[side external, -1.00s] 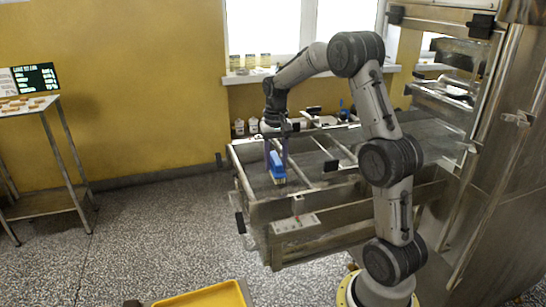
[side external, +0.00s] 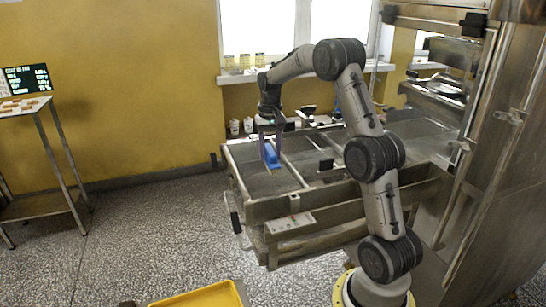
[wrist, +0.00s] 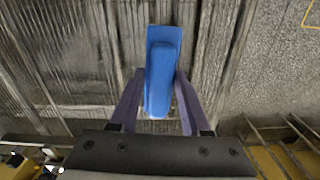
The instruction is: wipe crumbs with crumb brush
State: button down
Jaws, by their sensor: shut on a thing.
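The crumb brush has a blue body with pale bristles beneath. In the side external view the brush (side external: 271,156) is near the left end of the enrober mesh (side external: 250,181). My gripper (side external: 270,142) is shut on it from above. In the wrist view the blue brush (wrist: 160,72) sits between the two purple fingers of my gripper (wrist: 157,100), over the grey ribbed mesh (wrist: 70,60). I cannot tell whether the bristles touch the mesh. No crumbs can be made out clearly in either view.
A metal frame with raised side walls (side external: 290,203) and crossbars surrounds the mesh. Small white containers (side external: 248,125) stand behind it. A yellow tray (side external: 205,297) lies at the front. A tall steel cabinet (side external: 490,190) stands at the right.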

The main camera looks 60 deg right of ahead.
jog(key=shift+w+d, duration=2.95)
jog(key=shift+s+d, duration=0.5)
jog(key=shift+d, duration=0.05)
jog(key=shift+s+a, duration=5.05)
jog(key=shift+a, duration=0.15)
jog(key=shift+s+d, duration=0.5)
jog(key=shift+s, duration=0.05)
jog(key=shift+w+d, duration=5.05)
jog(key=shift+w, duration=0.05)
jog(key=shift+w+d+r, duration=0.1)
jog(key=shift+d+r, duration=0.05)
jog(key=shift+r, duration=0.05)
notch_tip(320, 180, up, 8)
jog(key=shift+f, duration=0.15)
